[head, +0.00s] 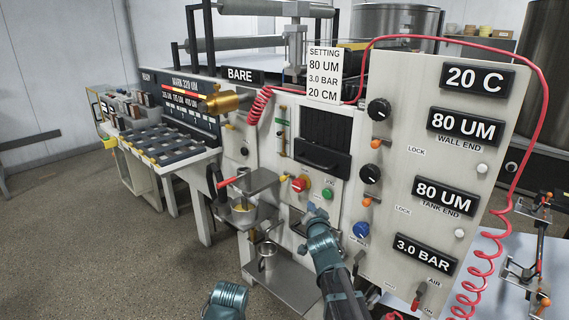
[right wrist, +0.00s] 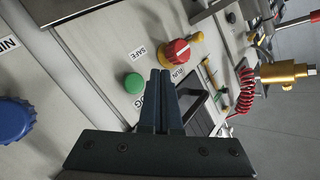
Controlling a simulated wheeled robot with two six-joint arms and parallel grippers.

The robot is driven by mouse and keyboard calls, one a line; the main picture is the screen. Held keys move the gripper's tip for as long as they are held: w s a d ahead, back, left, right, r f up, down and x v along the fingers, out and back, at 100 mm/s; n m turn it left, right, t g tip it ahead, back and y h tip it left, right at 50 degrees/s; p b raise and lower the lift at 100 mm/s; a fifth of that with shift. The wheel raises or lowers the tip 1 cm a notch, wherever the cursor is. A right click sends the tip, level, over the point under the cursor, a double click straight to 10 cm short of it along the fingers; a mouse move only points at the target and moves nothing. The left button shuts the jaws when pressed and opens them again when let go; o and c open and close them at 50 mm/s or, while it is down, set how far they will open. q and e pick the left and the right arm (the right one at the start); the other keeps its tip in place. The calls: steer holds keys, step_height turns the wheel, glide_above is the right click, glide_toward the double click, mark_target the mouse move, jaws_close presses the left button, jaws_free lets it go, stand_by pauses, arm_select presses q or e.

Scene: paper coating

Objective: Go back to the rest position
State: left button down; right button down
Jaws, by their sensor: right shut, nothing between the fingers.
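My right gripper (head: 313,209) is in front of the machine's pale control panel (head: 285,140), at the lower middle of the head view. In the right wrist view its two dark fingers (right wrist: 160,75) are together with nothing between them. The fingertips appear near the green button (right wrist: 134,83) and the red-and-yellow switch (right wrist: 176,52); I cannot tell the exact gap. A teal arm joint of mine shows at the bottom of the head view, but my left gripper is not seen.
A blue knob (head: 361,230) is right of my right gripper. A metal shelf (head: 250,182) with a cup (head: 243,206) juts out to its left. A red coiled hose (head: 478,268) hangs at the right. Open floor (head: 100,240) lies at the left.

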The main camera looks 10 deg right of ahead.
steer(key=s+a+f+n+g, duration=0.6)
steer(key=s+a+f+g, duration=0.35)
steer(key=s+f, duration=0.5)
steer(key=s+a+f+n+g, duration=0.2)
steer(key=s+a+n+g, duration=0.1)
steer(key=s, duration=0.6)
steer(key=s+a+f+n+g, duration=0.2)
steer(key=s+a+n+g, duration=0.15)
steer(key=s, duration=0.65)
step_height(320, 180, up, 15)
steer(key=p, duration=1.5)
steer(key=shift+s+d+y, duration=0.15)
steer(key=shift+s+y, duration=0.1)
steer(key=shift+y, duration=0.15)
